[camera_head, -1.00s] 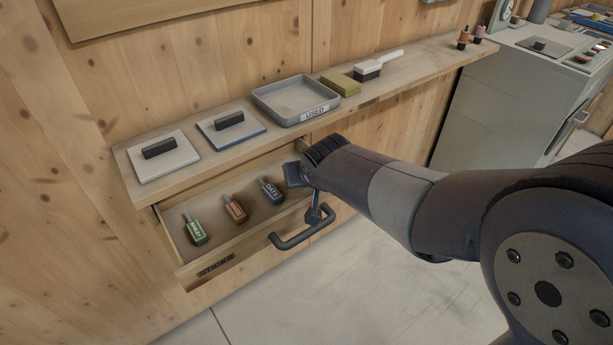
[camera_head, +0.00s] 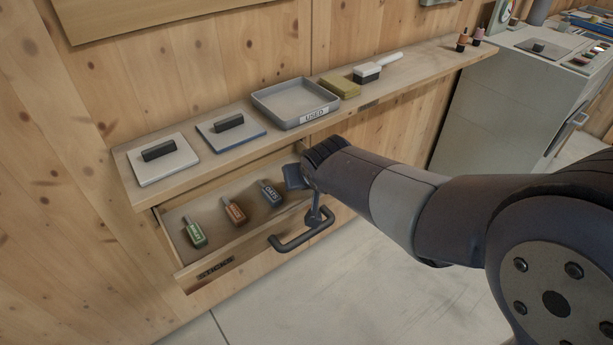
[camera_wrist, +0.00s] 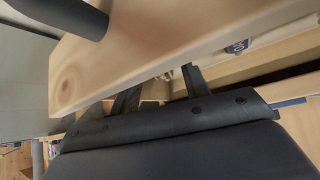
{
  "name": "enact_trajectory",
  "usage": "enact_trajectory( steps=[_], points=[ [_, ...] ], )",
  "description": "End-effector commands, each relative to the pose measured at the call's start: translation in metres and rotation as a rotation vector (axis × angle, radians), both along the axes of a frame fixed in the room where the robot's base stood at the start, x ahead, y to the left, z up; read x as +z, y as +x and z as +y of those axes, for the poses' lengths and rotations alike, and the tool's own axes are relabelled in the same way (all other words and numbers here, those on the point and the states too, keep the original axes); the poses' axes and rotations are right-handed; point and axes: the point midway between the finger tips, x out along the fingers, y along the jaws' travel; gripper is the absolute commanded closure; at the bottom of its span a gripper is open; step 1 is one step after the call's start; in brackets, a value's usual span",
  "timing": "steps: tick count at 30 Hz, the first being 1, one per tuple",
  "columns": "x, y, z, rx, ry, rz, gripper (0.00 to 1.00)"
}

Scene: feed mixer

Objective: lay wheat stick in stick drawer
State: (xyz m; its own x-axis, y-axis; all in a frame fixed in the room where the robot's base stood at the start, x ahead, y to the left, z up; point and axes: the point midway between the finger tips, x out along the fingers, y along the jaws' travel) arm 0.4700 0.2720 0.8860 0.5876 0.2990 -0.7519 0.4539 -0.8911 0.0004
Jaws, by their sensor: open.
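The stick drawer (camera_head: 212,270) is pulled out below the shelf. A green-labelled stick (camera_head: 193,233), a brown-labelled stick (camera_head: 235,212) and a dark blue stick marked OATS (camera_head: 270,193) lie side by side in it. I cannot make out a wheat label on any stick. My gripper (camera_head: 303,190) is at the right end of the drawer, beside the OATS stick and behind the handle. In the wrist view my gripper (camera_wrist: 160,90) is open, its fingers partly hidden by the drawer front (camera_wrist: 150,60). A pale piece with a blue label (camera_wrist: 238,47) shows beyond; nothing is visibly held.
The shelf (camera_head: 330,125) overhangs the back of the drawer. It carries two lidded plates, a grey tray marked USED (camera_head: 293,101), a yellow sponge (camera_head: 340,86) and a brush (camera_head: 367,72). The dark drawer handle (camera_head: 300,233) sticks out in front. Open floor lies in front.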

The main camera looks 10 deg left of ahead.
Motion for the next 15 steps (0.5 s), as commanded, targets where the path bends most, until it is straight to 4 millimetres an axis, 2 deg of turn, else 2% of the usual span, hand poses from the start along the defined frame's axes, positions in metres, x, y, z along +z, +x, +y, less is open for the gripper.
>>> enact_trajectory(
  steps=[15],
  points=[
    [0.07, -0.054, -0.027, 0.001, 0.002, -0.003, 0.56]
  ],
)
